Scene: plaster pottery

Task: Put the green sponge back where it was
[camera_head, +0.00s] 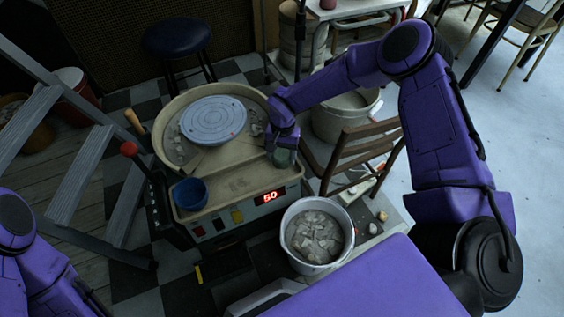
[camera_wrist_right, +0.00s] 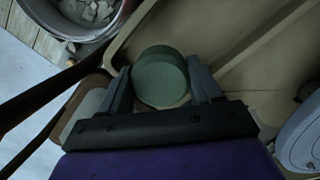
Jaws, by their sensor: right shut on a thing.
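The green sponge (camera_wrist_right: 160,77) is a round, dark green block between the two fingers of my right gripper (camera_wrist_right: 159,85) in the right wrist view. The gripper is shut on it. In the head view the sponge (camera_head: 283,157) shows just below my right gripper (camera_head: 283,145), at the right edge of the beige pottery wheel basin (camera_head: 240,182). I cannot tell whether the sponge touches the basin. My left arm shows at the lower left of the head view, but its gripper is out of view.
A grey wheel disc (camera_head: 213,118) sits in the basin, with a blue bowl (camera_head: 189,193) at its front left. A white bucket of pale chunks (camera_head: 316,236) stands in front. A wooden chair (camera_head: 352,150) is close to the right of the basin. A grey stepladder (camera_head: 75,180) stands left.

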